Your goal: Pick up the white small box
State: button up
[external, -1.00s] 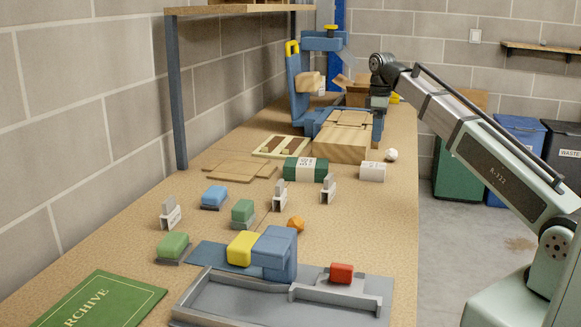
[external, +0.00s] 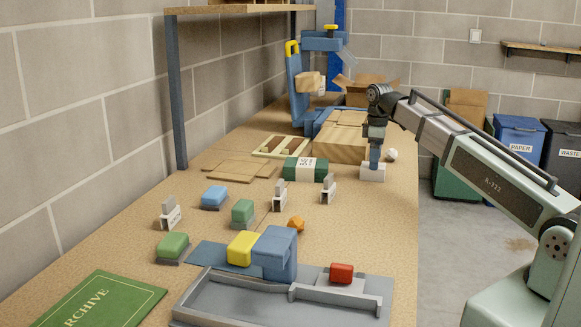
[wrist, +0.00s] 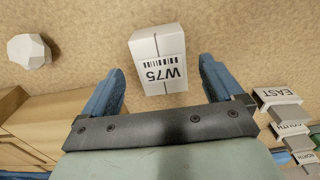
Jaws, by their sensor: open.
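The white small box (external: 372,173) stands on the workbench in the external view, towards its right edge. In the wrist view the white small box (wrist: 158,60) shows a label reading W75 with a barcode, and it lies just beyond and between the fingers. My gripper (external: 375,163) is directly above the box, pointing down, its fingertips overlapping the box's top in the picture. In the wrist view my gripper (wrist: 160,85) has two blue fingers spread wide, one on each side of the box, with nothing held between them. Whether the fingers touch the box cannot be told.
A white faceted object (wrist: 29,51) lies near the box, also in the external view (external: 391,155). A green box with a white band (external: 305,169) is to the left. Cardboard boxes (external: 340,140) stand behind. Signs (external: 328,190) stand in front.

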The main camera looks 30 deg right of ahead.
jog(key=shift+w+a+f, duration=0.1)
jog(key=shift+a+f, duration=0.05)
jog(key=shift+f, duration=2.05)
jog(key=shift+c, duration=0.2)
jog(key=c, duration=1.1)
jog(key=shift+o, duration=0.2)
jog(key=shift+r, duration=0.1)
